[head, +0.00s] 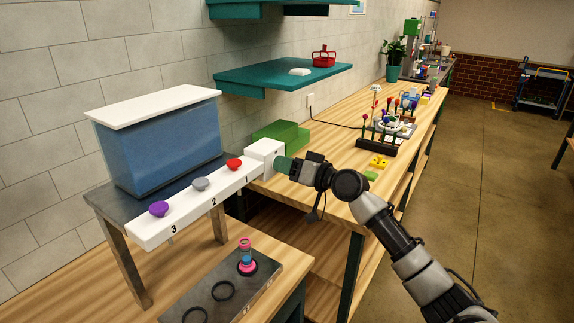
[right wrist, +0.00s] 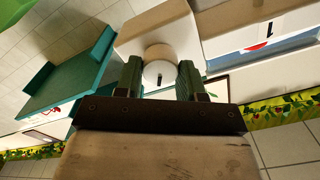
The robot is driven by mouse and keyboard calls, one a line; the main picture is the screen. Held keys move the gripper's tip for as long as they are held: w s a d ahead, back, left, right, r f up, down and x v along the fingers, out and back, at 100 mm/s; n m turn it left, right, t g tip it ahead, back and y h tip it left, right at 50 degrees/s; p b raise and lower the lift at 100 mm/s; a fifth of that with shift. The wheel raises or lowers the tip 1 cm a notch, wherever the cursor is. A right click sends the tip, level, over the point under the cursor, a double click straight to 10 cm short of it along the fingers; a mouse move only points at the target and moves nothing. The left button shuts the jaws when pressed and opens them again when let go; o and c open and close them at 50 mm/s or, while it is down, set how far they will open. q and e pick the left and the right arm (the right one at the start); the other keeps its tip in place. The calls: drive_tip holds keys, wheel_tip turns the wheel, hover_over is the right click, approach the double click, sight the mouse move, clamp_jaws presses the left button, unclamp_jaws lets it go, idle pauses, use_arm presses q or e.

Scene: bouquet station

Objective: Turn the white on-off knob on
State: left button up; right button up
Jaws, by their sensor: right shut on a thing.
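The white on-off knob (right wrist: 158,72) is round, with a short dark mark on its face. It sits on the white end block (head: 264,155) of the numbered bar. My right gripper (head: 282,165) reaches this block from the right. In the right wrist view its two green fingers stand on either side of the knob and are shut on it. The mark runs roughly up and down in that view. In the head view the gripper hides the knob. My left gripper is not in view.
The white bar (head: 190,206) carries red, grey and purple knobs, below a blue tank (head: 165,145) with a white lid. A dark tray (head: 205,293) with rings stands in front. A green box (head: 280,137) lies behind the gripper. A teal shelf (head: 275,76) hangs above.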

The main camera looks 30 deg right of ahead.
drive_tip(key=shift+d+f+m+p, duration=0.1)
drive_tip(key=shift+m+p, duration=2.5)
drive_tip(key=shift+m, duration=3.4)
drive_tip(key=o, duration=0.9)
drive_tip(key=shift+f, duration=0.1)
drive_tip(key=b+v, duration=0.4)
drive_tip(key=v, duration=0.6)
drive_tip(key=shift+s+d, duration=0.2)
drive_tip(key=shift+s, duration=0.1)
